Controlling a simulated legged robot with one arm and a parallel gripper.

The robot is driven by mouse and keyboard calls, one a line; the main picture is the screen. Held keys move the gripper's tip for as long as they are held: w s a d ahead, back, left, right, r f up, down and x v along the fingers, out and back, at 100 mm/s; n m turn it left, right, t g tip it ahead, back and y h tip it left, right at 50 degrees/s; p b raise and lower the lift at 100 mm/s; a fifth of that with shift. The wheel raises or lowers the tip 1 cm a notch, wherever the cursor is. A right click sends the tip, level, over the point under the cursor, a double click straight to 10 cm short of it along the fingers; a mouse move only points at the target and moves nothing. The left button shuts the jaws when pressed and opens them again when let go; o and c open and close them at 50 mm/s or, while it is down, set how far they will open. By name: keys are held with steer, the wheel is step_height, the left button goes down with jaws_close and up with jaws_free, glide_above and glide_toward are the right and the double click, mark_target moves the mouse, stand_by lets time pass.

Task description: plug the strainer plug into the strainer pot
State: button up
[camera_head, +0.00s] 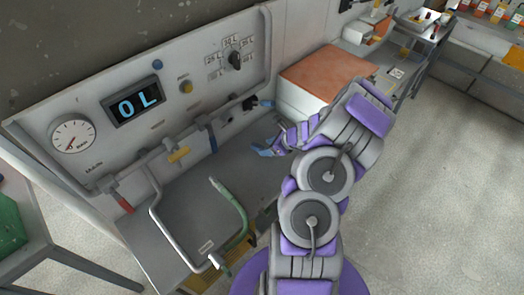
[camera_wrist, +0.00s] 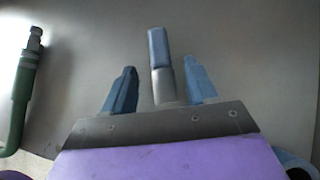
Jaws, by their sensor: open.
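My gripper (camera_wrist: 159,64) is open in the wrist view, with two blue fingers spread apart. In the head view my gripper (camera_head: 271,148) is low over the grey tray to the right of the bent pipes, and my arm hides part of that area. I cannot pick out the strainer pot for sure in either view.
A bent pipe with a green handle (camera_head: 238,207) stands on the left; it also shows in the wrist view (camera_wrist: 22,85). The wall panel (camera_head: 165,85) has a gauge (camera_head: 72,137) and a display reading "0 L" (camera_head: 134,102). An orange-topped cabinet (camera_head: 328,72) stands behind my gripper.

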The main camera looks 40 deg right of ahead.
steer(key=x, duration=0.2)
steer(key=shift+w+f, duration=0.2)
steer(key=shift+f, duration=0.05)
steer(key=shift+w+f+b, duration=0.1)
steer(key=shift+w+b, duration=0.05)
steer(key=shift+b, duration=0.15)
steer(key=shift+d, duration=0.1)
jaws_close()
